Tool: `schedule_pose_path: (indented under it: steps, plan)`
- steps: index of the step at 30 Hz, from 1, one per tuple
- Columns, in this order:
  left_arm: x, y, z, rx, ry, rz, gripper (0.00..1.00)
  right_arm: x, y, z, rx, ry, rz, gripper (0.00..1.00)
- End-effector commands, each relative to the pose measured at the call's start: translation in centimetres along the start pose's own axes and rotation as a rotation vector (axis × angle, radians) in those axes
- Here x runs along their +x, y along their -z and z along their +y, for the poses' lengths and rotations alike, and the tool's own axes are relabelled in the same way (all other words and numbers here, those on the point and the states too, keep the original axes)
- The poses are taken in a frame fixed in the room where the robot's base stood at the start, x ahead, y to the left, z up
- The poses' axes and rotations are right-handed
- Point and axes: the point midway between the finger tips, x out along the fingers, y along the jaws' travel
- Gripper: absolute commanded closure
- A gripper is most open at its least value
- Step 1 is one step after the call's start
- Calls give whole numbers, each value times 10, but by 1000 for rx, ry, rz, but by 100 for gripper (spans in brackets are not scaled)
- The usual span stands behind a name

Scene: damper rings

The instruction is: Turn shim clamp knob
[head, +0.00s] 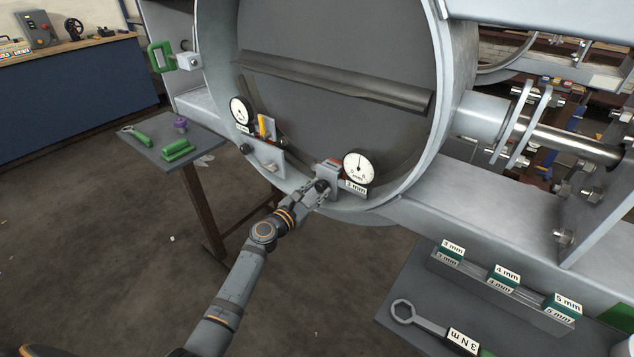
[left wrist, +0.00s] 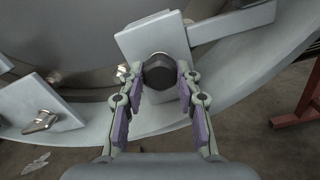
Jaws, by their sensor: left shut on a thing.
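The black shim clamp knob (head: 321,185) sits on a grey clamp block (head: 330,172) at the lower rim of the big round duct. It shows from behind the fingers in the left wrist view (left wrist: 158,72), in front of the pale block (left wrist: 133,40). My left gripper (head: 316,191) reaches up from below, with its fingertips on both sides of the knob, shut on it. In the left wrist view the purple-padded fingers (left wrist: 160,90) flank the knob. A white dial gauge (head: 358,167) stands beside the block, above a "3 mm" label (head: 355,188). My right gripper is not in view.
A second dial gauge (head: 241,111) and bracket (head: 268,158) sit left on the rim. A side table (head: 160,135) holds green tools. At lower right a tray (head: 410,280) carries labelled shims (head: 504,275) and a wrench (head: 410,315). The floor is open at left.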

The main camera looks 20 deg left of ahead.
Motion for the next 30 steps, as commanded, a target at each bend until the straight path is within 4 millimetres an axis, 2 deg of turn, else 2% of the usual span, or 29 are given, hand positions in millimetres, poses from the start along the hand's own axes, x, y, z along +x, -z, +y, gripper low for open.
schedule_pose_path:
  steps: [1, 6, 17, 30]
  plan:
    - [0, -3, 1, -55, 0, 1, 65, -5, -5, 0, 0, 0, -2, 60]
    - [0, 0, 0, -40, 0, 0, 42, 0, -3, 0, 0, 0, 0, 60]
    - [-1, 0, 0, -35, 0, 0, 42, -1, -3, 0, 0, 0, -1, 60]
    - [-17, 0, 0, -33, 0, 0, 42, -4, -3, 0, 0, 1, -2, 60]
